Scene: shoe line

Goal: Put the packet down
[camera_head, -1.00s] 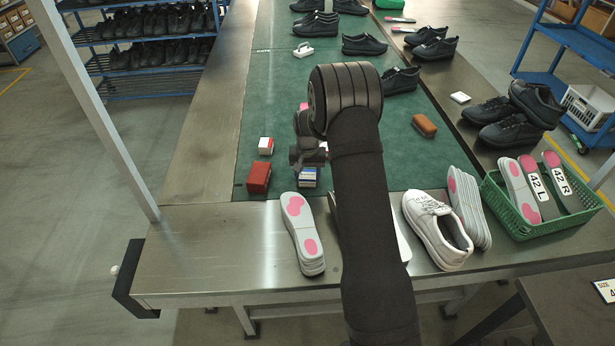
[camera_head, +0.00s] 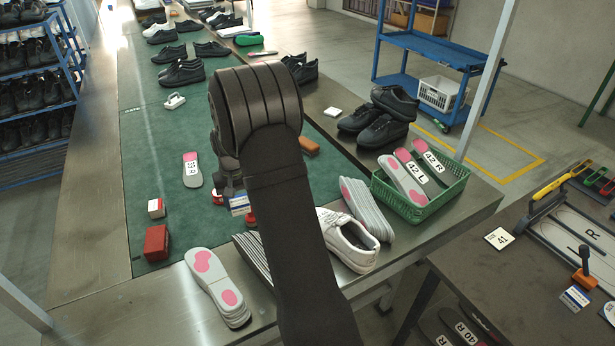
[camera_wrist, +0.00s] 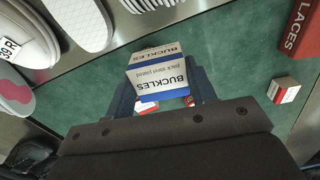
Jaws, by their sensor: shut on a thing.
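The packet (camera_wrist: 158,75) is a small white box with blue bands, marked BUCKLES. In the wrist view my gripper (camera_wrist: 163,90) is shut on it, with one finger along each side. In the head view the packet (camera_head: 239,205) shows beside my forearm, over the near part of the green mat. My arm hides part of the gripper and the mat behind it. I cannot tell how high the packet is above the surface.
A red LACES box (camera_head: 157,242) and a small white-and-red box (camera_head: 157,208) stand to the left. Insoles (camera_head: 218,287), a white shoe (camera_head: 347,240) and a green basket (camera_head: 420,190) line the near metal edge. Green mat shows clear between the boxes and my gripper.

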